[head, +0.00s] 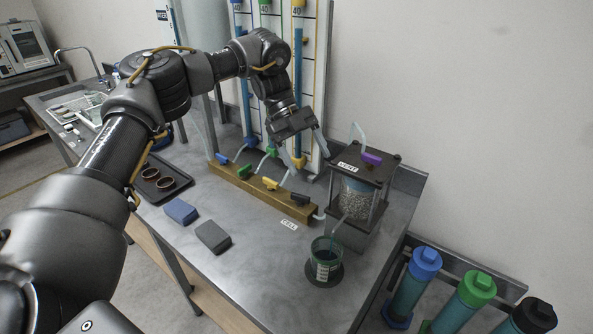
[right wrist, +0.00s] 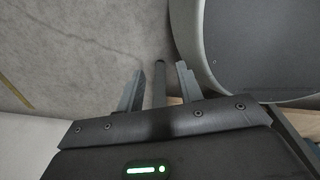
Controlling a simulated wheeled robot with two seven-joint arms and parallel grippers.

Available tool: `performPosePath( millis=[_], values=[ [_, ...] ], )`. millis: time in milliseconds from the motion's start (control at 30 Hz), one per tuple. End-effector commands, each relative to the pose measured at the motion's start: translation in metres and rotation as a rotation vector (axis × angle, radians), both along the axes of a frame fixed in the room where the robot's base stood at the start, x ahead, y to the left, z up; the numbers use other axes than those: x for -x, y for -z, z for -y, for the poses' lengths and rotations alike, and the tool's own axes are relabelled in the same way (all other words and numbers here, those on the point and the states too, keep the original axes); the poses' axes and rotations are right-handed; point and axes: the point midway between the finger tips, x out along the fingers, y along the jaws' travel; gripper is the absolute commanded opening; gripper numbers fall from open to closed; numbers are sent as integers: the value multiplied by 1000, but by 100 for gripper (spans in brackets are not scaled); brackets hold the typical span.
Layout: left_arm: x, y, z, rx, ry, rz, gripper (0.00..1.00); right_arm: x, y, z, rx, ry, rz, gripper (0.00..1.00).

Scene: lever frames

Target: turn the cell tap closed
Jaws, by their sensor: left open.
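A brass-coloured valve block (head: 240,188) on the metal bench carries blue, green, yellow and black tap handles. The black handle (head: 300,199) is at its right end, near the CELL label (head: 289,225); it looks roughly in line with the block. A tube leads from that end towards the clear cell (head: 357,198) of grey grains. My left gripper (head: 303,146) is open and empty, above and behind the block, in front of the tube panel and apart from the black handle. My right gripper (right wrist: 160,88) shows in the right wrist view, fingers apart, with no task object between them.
A purple tap (head: 372,158) sits on the cell's top by the VENT label. A green-rimmed beaker (head: 326,258) stands in front of the cell. Blue and grey pads (head: 213,236) and a dark tray (head: 150,190) lie left. Capped cylinders (head: 470,297) stand lower right.

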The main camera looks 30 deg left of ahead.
Motion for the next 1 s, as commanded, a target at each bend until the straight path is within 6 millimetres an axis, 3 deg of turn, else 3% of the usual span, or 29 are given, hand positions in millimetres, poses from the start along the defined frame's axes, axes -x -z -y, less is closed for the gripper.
performPosePath(
  millis=[33,200,333,667,1000],
  values=[
    [5,-12,9,-122,148,88,75,2,-20,-9,-12,2,-1,36],
    [5,16,1,-415,570,326,75,7,-21,-20,-26,4,-12,36],
    [-4,27,-13,-516,750,429,75,9,-19,-23,-31,4,-12,36],
    [-11,30,-19,-541,827,475,75,4,-21,-19,-27,3,-2,36],
    [-9,83,-20,-538,822,470,75,4,-35,-11,-17,1,-3,36]
  ],
)
